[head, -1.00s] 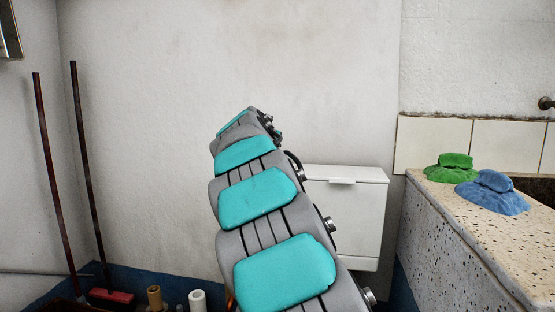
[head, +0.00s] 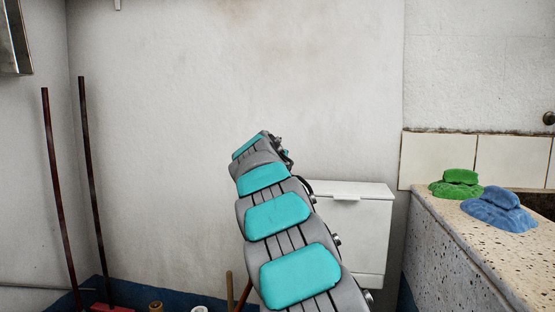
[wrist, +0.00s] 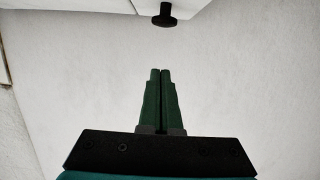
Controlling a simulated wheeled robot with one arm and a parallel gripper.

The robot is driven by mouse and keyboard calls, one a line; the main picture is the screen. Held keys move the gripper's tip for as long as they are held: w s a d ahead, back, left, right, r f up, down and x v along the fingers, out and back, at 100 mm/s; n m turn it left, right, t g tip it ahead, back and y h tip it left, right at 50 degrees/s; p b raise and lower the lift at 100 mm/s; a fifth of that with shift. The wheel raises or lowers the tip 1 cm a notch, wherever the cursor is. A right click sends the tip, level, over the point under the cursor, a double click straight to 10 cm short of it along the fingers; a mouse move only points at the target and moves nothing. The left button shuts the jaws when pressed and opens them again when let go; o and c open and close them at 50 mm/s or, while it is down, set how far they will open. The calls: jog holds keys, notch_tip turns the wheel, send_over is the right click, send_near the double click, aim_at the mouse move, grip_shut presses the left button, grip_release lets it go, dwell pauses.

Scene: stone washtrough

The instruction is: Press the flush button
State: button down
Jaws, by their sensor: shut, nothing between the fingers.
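A white cistern box (head: 355,240) hangs on the back wall, just right of my arm in the head view. My gripper (wrist: 160,72) is shut and empty, pointing toward the knob with a visible gap between. In the head view my arm hides the gripper's fingers and the cistern's left side.
A speckled stone trough (head: 470,250) stands at the right with a green cloth (head: 457,184) and a blue cloth (head: 499,209) on it. Two dark poles (head: 60,190) lean at the left wall. Rolls (head: 156,306) show at the bottom edge. The wall left of my arm is bare.

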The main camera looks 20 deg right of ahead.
jog(key=shift+x, duration=1.75)
jog(key=shift+w+d+f, duration=0.15)
jog(key=shift+w+d, duration=0.1)
jog(key=shift+w, duration=0.15)
jog(key=shift+s+f, duration=0.1)
jog(key=shift+f, duration=1.8)
